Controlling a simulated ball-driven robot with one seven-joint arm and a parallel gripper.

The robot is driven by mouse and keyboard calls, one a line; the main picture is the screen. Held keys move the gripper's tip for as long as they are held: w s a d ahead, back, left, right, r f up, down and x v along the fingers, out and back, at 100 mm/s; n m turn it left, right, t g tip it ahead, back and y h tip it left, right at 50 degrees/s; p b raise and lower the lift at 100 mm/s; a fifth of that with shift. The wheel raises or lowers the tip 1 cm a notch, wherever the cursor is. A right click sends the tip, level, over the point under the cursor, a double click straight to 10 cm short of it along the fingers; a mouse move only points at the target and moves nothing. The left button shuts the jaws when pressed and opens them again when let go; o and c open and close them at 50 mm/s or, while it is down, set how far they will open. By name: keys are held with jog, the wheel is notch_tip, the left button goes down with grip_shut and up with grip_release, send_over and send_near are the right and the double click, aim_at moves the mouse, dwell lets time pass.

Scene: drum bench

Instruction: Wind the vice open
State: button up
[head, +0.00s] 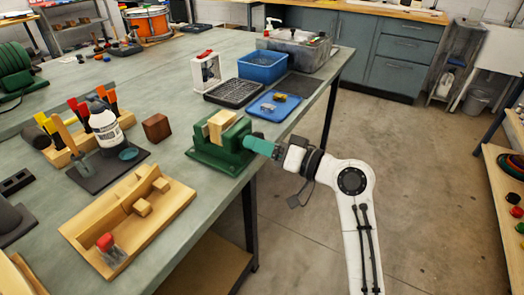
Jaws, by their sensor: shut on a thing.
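The green vice (210,160) stands at the right edge of the bench. Pale wooden blocks (220,124) sit at its jaws, with a piece of wood between them. My gripper (256,144) reaches in from the right with its teal fingers at the vice's front end, over the bench edge. It is shut at the spot where the vice's handle is, and the fingers hide the handle. How wide the jaws stand apart is hard to tell at this size.
A blue tray (262,108) with small parts, a black rack (234,93) and a blue bin (262,68) lie behind the vice. A wooden tray (160,215), a white bottle (105,128) and a brown block (157,127) are to the left. Open floor lies right.

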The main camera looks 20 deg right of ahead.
jog(key=shift+a+n, duration=0.15)
jog(key=shift+n, duration=0.15)
jog(key=o, duration=1)
jog(key=shift+o, duration=0.2)
jog(key=v, duration=1.1)
jog(key=shift+w, duration=0.1)
